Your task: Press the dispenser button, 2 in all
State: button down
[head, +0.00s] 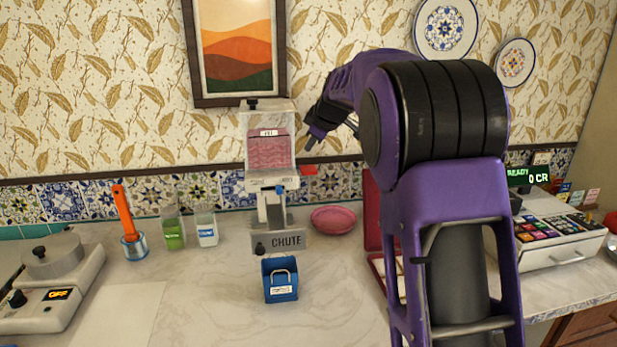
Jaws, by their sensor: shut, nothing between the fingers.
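The dispenser (270,150) stands at the back of the counter, a clear hopper partly filled with pink contents, above a white body and a grey plate (289,240) marked CHUTE. A small red piece (309,170), perhaps the button, sticks out from its right side below the hopper. My gripper (309,143) is shut and empty, pointing down and left, just right of the hopper and above the red piece in the picture. A gap shows between them; touch cannot be seen. A blue container (280,280) with a handle and a white label stands in front of the chute.
A pink dish (333,219) lies right of the dispenser. A device reading OFF (55,290) is far left, a cash register (555,240) far right. My arm hides the middle right.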

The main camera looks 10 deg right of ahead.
aim_at(311, 169)
jog(key=shift+f+b, duration=1.05)
jog(key=shift+f, duration=0.55)
jog(key=shift+f, duration=0.1)
dwell(0.6)
jog(key=shift+f+b, duration=0.3)
jog(key=shift+b, duration=0.2)
jog(key=shift+f+b, duration=1.25)
jog(key=shift+f, duration=0.1)
dwell(0.9)
dwell(0.4)
jog(key=shift+r+p, duration=1.1)
jog(key=shift+r, duration=0.65)
jog(key=shift+r+p, duration=1.85)
jog(key=shift+r, duration=0.65)
